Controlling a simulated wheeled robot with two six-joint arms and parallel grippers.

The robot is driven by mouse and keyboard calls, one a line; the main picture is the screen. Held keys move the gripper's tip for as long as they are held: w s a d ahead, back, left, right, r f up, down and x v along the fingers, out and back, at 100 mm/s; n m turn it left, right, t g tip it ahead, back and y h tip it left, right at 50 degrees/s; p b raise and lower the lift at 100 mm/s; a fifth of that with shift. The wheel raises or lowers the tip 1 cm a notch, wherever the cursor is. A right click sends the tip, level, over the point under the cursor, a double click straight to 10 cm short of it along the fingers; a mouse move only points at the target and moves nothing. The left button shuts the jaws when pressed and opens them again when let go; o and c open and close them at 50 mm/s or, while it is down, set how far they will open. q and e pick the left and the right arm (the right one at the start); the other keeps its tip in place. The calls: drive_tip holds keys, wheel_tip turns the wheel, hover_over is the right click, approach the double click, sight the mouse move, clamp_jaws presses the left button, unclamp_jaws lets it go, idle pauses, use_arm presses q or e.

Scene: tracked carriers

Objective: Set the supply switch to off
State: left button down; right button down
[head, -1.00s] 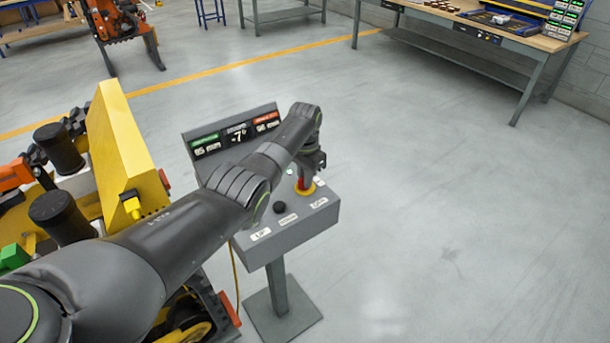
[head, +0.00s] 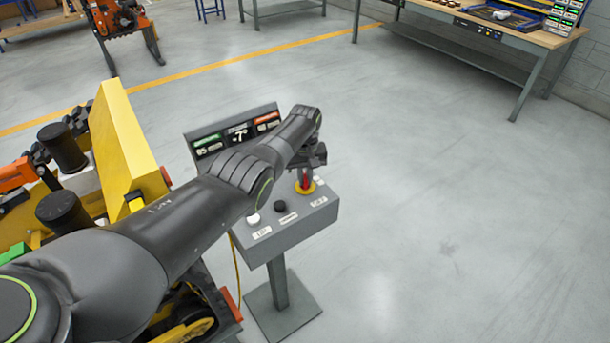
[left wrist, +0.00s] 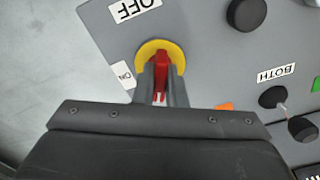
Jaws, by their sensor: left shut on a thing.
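The supply switch is a red handle (head: 305,181) on a yellow disc on the sloping top of a grey control box (head: 290,235). It also shows in the left wrist view (left wrist: 161,70), with an OFF label (left wrist: 134,8) above and an ON label (left wrist: 123,75) to its left. My left gripper (head: 306,172) is over the box, its fingers (left wrist: 163,88) shut on the red handle, one on each side. The fingers hide part of the handle, so I cannot tell for sure which label it points to. My right gripper is not in view.
Black knobs (left wrist: 246,14) and a BOTH label (left wrist: 277,71) share the panel. A display board (head: 236,135) stands behind the box. A yellow carrier (head: 128,140) stands at the left. A workbench (head: 480,35) is at the back right. The floor on the right is clear.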

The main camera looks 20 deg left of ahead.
use_arm(q)
drive_tip(key=n, duration=0.4)
drive_tip(key=shift+w+r+n, duration=0.1)
drive_tip(key=shift+r+n, duration=0.05)
drive_tip(key=shift+n, duration=0.25)
idle(0.4)
drive_tip(key=c, duration=1.5)
unclamp_jaws()
drive_tip(key=shift+p, duration=0.3)
